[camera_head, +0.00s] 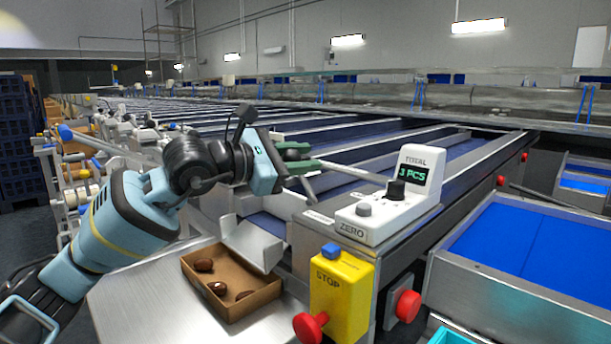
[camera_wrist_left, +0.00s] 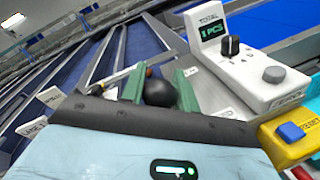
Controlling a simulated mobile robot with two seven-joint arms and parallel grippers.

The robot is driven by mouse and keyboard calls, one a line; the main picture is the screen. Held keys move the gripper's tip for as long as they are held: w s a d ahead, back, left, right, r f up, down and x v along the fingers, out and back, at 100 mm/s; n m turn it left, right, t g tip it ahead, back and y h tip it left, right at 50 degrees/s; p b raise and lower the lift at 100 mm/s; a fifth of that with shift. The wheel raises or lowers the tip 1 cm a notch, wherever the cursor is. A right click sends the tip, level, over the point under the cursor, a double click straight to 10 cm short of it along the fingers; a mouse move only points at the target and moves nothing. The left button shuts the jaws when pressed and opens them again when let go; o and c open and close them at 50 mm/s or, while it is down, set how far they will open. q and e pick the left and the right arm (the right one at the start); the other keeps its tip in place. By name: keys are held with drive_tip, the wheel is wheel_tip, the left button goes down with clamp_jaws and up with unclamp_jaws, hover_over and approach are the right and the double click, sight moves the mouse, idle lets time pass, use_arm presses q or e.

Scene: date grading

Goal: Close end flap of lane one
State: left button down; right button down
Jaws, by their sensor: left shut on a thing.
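My left gripper (camera_head: 298,160) is above the near end of the lane beside the counter box. In the left wrist view its green fingers (camera_wrist_left: 158,88) are shut on a round black knob (camera_wrist_left: 158,93). A pale bar (camera_head: 345,170) runs to the right from near the fingers in the head view; I cannot tell whether it joins the knob. A light grey bent metal flap or chute (camera_head: 252,243) stands at the lane's end, over a cardboard box (camera_head: 235,306) with 3 brown dates. How the knob connects to this flap is hidden. My right gripper is not in view.
A white counter box (camera_head: 372,222) reading 3 PCS stands right of the gripper. A yellow STOP box (camera_head: 341,290) with red buttons is in front. Blue-belted lanes (camera_head: 440,158) run back. A blue-lined tray (camera_head: 520,240) is at the right.

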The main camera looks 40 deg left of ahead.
use_arm(q)
drive_tip(key=shift+s+f+t+b, duration=0.2)
drive_tip(key=shift+s+t+b, duration=0.2)
drive_tip(key=shift+b, duration=0.45)
drive_tip(key=c, duration=1.1)
unclamp_jaws()
drive_tip(key=shift+o, duration=0.2)
drive_tip(key=shift+s, duration=0.1)
drive_tip(key=shift+s+a+f+b, duration=0.15)
drive_tip(key=shift+s+a+b, duration=0.15)
drive_tip(key=shift+s, duration=0.25)
drive_tip(key=b+v, duration=0.3)
drive_tip(key=v, duration=0.3)
drive_tip(key=shift+s, duration=0.2)
